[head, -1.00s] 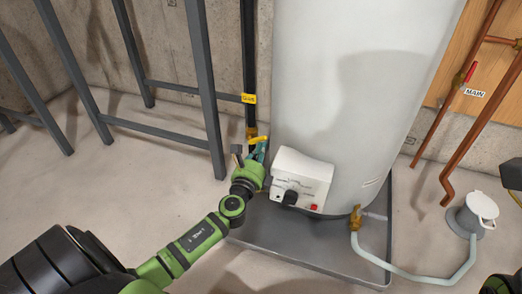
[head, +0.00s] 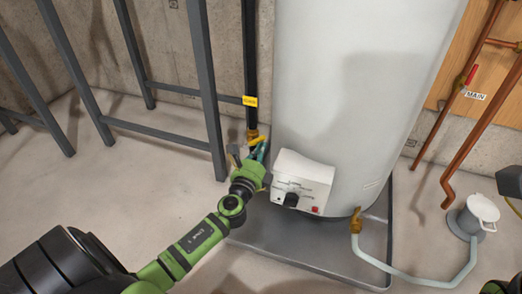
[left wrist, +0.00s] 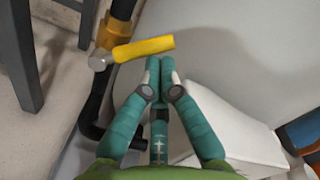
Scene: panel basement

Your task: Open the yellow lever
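The yellow lever (head: 258,140) sits on a brass valve fitting low on the black gas pipe (head: 249,55), left of the water heater. In the left wrist view the lever (left wrist: 145,48) points right from a round metal pivot, its free end just beyond my fingertips. My left gripper (head: 262,151) is beside the lever, and its teal fingers show in the left wrist view (left wrist: 160,70) with the tips together and nothing visible between them. A small gap seems to separate tips and lever; contact cannot be told. My right gripper's fingers are not visible.
The white water heater (head: 340,80) with its control box (head: 302,182) stands close right of my left gripper, in a grey metal pan (head: 290,245). A grey metal frame (head: 205,90) stands to the left. Copper pipes and a floor drain with a hose are at right.

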